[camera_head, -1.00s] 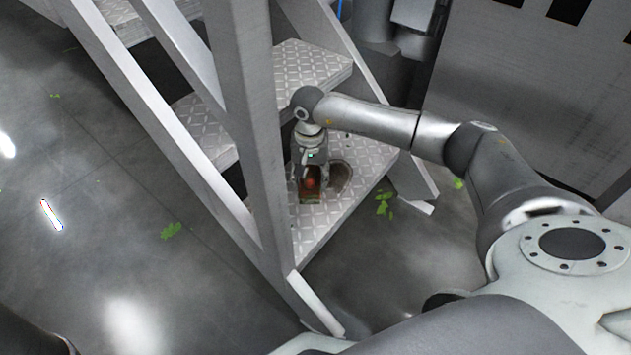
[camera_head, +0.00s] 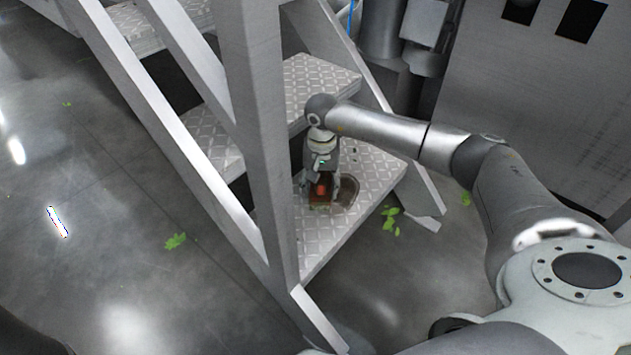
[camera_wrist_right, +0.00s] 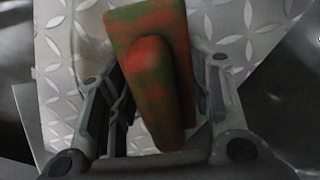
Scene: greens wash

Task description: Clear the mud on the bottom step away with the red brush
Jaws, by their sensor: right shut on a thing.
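The red brush (camera_head: 321,191) is a small block with a raised grip, red with greenish-brown patches. My right gripper (camera_head: 320,186) is shut on it, low over the bottom step (camera_head: 322,238). In the right wrist view the brush (camera_wrist_right: 155,75) sits between the two fingers of the gripper (camera_wrist_right: 160,100). The mud (camera_head: 348,191) is a brown patch on the bottom step, just right of the brush and partly hidden by it and the gripper. Whether the brush touches the step is hard to tell. My left gripper is not in view.
A steep metal stair has a stout post (camera_head: 258,120) close to the left of my right gripper and a higher step (camera_head: 318,82) behind it. Green leaf scraps (camera_head: 391,220) lie on the floor right of the bottom step, and another clump (camera_head: 175,241) lies left.

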